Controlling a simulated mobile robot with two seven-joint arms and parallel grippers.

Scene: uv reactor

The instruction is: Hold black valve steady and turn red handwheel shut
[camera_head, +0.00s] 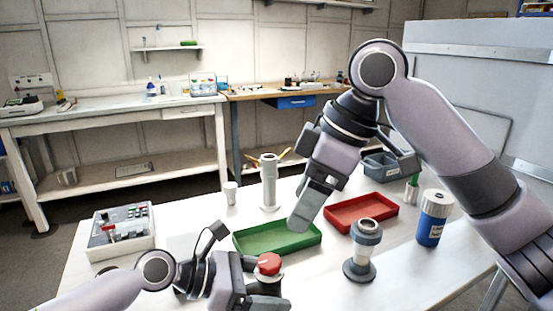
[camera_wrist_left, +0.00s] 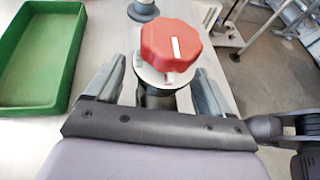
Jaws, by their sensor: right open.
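The black valve (camera_wrist_left: 155,97) stands upright with a red handwheel (camera_wrist_left: 172,45) on top, which has a white stripe. In the head view the red handwheel (camera_head: 268,263) is at the bottom centre, and my left gripper covers much of the valve below it. My left gripper (camera_wrist_left: 160,95) has one finger on each side of the valve's dark body, below the handwheel. I cannot tell whether the fingers touch it. My right gripper (camera_head: 305,210) is open and empty, pointing down above the table behind the handwheel, apart from it.
A green tray (camera_head: 278,238) lies just behind the valve, with a red tray (camera_head: 361,212) to its right. A grey-and-white cylinder fitting (camera_head: 361,252) and a blue bottle (camera_head: 432,222) stand at right. A control box (camera_head: 121,232) is at left, and a tall grey post (camera_head: 269,184) stands behind.

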